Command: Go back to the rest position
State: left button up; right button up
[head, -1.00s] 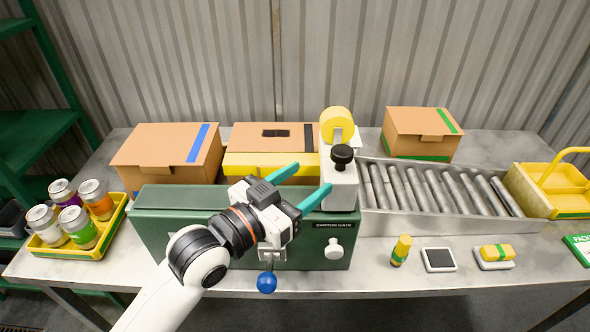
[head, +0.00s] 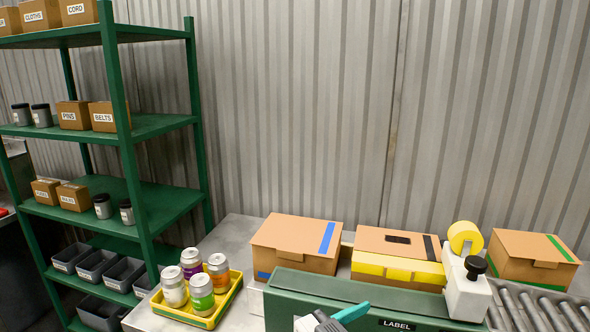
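My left gripper (head: 345,315) shows only in part at the bottom edge of the head view. One teal finger and a bit of the white and black body are visible, in front of the green machine housing (head: 300,292). The second finger is cut off by the frame, but none lies against the visible one. No object shows at the finger. My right gripper is not in view.
A yellow tray (head: 228,305) of several cans stands left of the housing. Behind it are cartons (head: 285,232), a yellow-topped white post (head: 466,293) and rollers (head: 540,312). A green shelf rack (head: 160,128) stands at left.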

pick_arm(q)
jog(key=s+a+f+n+y, duration=0.3)
jog(key=a+f+n+y, duration=0.45)
jog(key=a+f, duration=0.8)
jog(key=s+a+f+n+g+y, duration=0.1)
jog(key=s+a+f+g+y, duration=0.25)
jog(key=s+a+f, duration=0.35)
jog(key=s+a+f+n+g+y, duration=0.15)
jog(key=s+a+f+y, duration=0.25)
jog(key=s+a, duration=0.5)
notch_tip(320, 180, down, 29)
jog(key=s+g, duration=0.2)
jog(key=s+a+f+g, duration=0.1)
jog(key=s+a+f, duration=0.1)
jog(key=s+f, duration=1.1)
jog(key=shift+s+a+f+m, duration=0.3)
jog(key=shift+s+a+f, duration=0.1)
jog(key=shift+s, duration=0.8)
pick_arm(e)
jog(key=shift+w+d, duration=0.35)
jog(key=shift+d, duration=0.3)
